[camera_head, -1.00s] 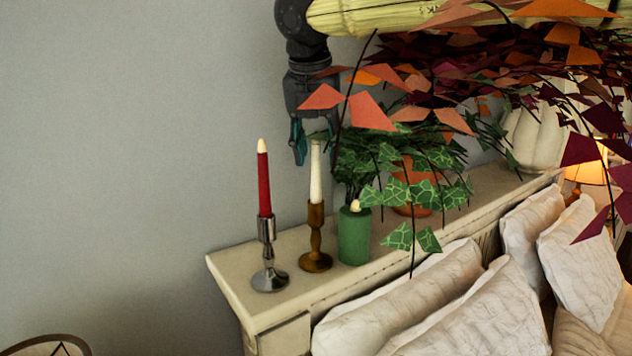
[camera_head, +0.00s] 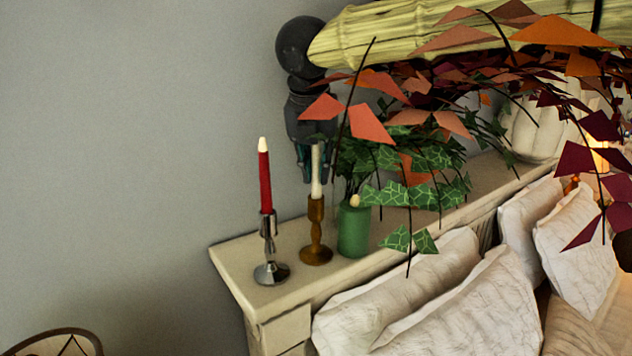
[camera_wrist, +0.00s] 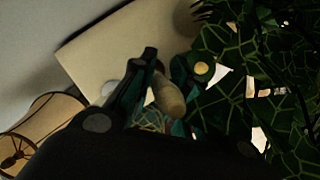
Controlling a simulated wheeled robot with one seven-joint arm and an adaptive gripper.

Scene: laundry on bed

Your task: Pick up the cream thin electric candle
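The cream thin candle (camera_head: 316,172) stands upright in a brown wooden holder (camera_head: 316,232) on the headboard shelf. My gripper (camera_head: 315,172) points down at the candle's upper part, with fingers apart on either side of it in this view. Leaves partly cover the gripper. In the dark wrist view my gripper's fingers (camera_wrist: 165,70) are apart, with a tan elongated shape between them that seems to be the candle or its holder. I cannot tell whether either finger touches the candle.
A red candle (camera_head: 265,180) in a silver holder (camera_head: 270,272) stands to the left. A short green candle (camera_head: 353,230) stands close on the right. Leafy plants (camera_head: 430,180) crowd the right side. White pillows (camera_head: 460,310) lie below the shelf (camera_head: 240,270). The wall side is clear.

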